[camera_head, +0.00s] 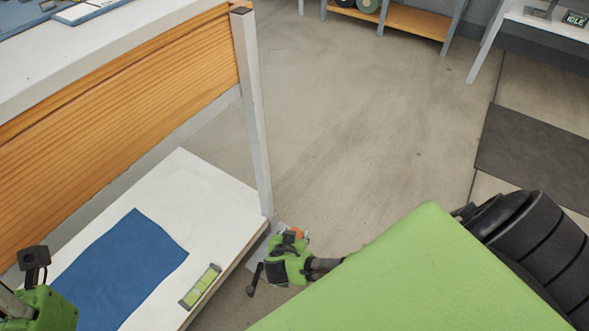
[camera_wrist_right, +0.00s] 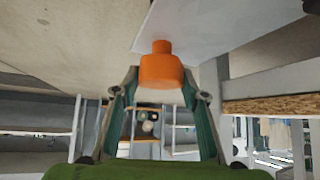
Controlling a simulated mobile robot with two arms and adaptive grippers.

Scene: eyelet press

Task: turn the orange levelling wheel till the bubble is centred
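The orange levelling wheel (camera_head: 297,232) is low beside the foot of the bench leg. In the right wrist view the orange wheel (camera_wrist_right: 161,70) shows between the fingertips of my right gripper (camera_wrist_right: 160,82). The fingers stand apart, one on each side, with thin gaps showing; I cannot tell whether they touch it. In the head view my right gripper (camera_head: 290,244) reaches the wheel from below. A green spirit level (camera_head: 200,286) lies on the lower shelf; its bubble is too small to make out.
The white lower shelf (camera_head: 215,195) carries a blue mat (camera_head: 125,268). The bench leg (camera_head: 254,115) rises right behind the wheel, and a wooden panel (camera_head: 120,90) hangs above the shelf. Open concrete floor (camera_head: 370,130) lies to the right, with a dark floor mat (camera_head: 535,155).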

